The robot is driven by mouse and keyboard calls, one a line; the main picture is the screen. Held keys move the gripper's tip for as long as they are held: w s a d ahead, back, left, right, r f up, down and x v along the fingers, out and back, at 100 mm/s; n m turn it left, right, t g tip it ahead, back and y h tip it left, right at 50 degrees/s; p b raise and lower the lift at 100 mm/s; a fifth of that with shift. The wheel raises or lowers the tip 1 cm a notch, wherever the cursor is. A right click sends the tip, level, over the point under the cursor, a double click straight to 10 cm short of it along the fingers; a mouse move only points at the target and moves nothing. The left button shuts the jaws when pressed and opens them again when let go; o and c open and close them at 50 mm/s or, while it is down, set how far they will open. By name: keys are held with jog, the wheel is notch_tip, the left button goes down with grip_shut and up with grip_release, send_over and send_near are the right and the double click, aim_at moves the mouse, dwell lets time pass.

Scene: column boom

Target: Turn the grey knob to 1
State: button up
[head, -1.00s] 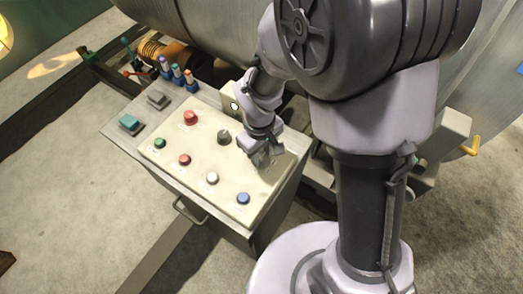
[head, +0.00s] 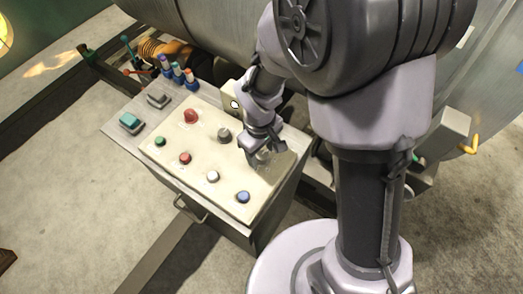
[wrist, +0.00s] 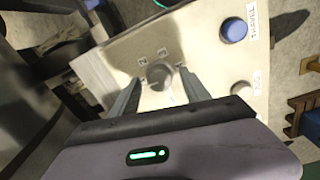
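A round grey knob (wrist: 160,78) sits on the cream panel (wrist: 120,50) in the wrist view, ringed by small dark position labels that are hard to read. Its pointer setting cannot be told. My gripper (wrist: 160,92) is open, with one finger on each side of the knob in the picture. I see a gap beside each finger and cannot tell whether either touches it. In the head view my gripper (head: 262,154) is low over the right corner of the panel and mostly hides this knob.
A darker round knob (head: 224,136) stands left of my gripper. A red button (head: 191,116), white button (head: 212,177) and blue button (head: 243,197) are on the same panel. A large metal cylinder (head: 205,35) lies behind.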

aim_at(260, 156)
jog(key=shift+r, duration=0.1)
notch_tip(260, 156, up, 17)
jog(key=p, duration=0.6)
jog(key=shift+s+a, duration=0.2)
jog(key=shift+s, duration=0.05)
jog(key=shift+r, duration=0.1)
jog(key=s+d+r+m+t+y+b, duration=0.2)
jog(key=s+d+m+t+b, duration=0.3)
jog(key=s+d+m+b, duration=0.2)
jog(key=s+m+b, duration=0.2)
jog(key=s+m, duration=0.2)
jog(key=m, duration=0.1)
jog(key=shift+d+r+m+t, duration=0.2)
jog(key=shift+r+m+t, duration=0.1)
jog(key=shift+r, duration=0.1)
